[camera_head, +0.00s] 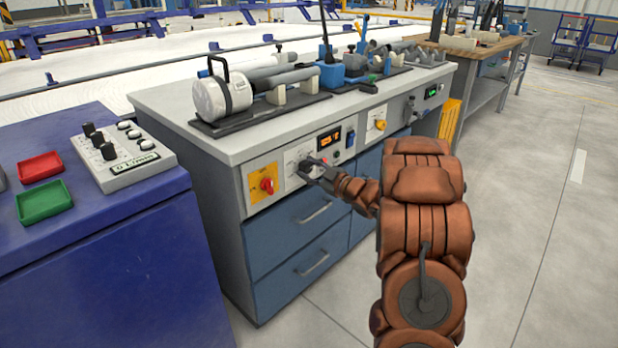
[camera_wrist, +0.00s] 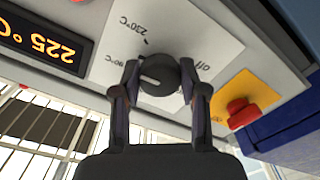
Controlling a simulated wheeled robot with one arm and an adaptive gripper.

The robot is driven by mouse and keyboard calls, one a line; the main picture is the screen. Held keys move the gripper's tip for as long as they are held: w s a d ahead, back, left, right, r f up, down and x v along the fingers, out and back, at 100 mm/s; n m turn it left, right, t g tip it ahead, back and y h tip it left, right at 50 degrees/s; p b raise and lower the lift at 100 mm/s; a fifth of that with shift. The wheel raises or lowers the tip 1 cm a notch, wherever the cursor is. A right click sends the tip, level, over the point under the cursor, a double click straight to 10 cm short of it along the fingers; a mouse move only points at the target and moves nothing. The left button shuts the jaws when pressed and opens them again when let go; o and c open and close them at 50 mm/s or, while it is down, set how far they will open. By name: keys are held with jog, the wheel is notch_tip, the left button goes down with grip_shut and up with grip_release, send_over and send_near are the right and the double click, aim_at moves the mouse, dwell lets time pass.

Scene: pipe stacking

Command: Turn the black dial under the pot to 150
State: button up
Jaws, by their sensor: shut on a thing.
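The black dial (camera_wrist: 170,82) sits on a white plate on the bench front, marked 230°C, 90°C and off. My gripper (camera_wrist: 160,68) is shut on the dial, one finger on each side. In the head view my gripper (camera_head: 310,168) is at the white plate and largely hides the dial. An orange-lit display (camera_wrist: 38,40) beside it appears upside down in the wrist view and seems to read 225°C. It also shows in the head view (camera_head: 329,139).
A red knob on a yellow plate (camera_head: 264,186) is close beside the dial. Above, the bench top (camera_head: 170,100) holds a white cylinder with a black handle (camera_head: 222,96). A blue table (camera_head: 110,240) with trays stands at left. Floor is clear at right.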

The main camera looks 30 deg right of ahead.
jog(key=n+b, duration=0.4)
jog(key=shift+f+n, duration=0.2)
jog(key=shift+n, duration=0.1)
jog(key=n+b, duration=0.4)
jog(key=shift+n, duration=0.3)
jog(key=n+b, duration=0.4)
jog(key=shift+a+n, duration=0.1)
jog(key=shift+n, duration=0.2)
jog(key=shift+r+n+b, duration=0.2)
jog(key=shift+n+b, duration=1.2)
jog(key=shift+n, duration=0.1)
jog(key=o, duration=1.1)
jog(key=shift+r, duration=0.1)
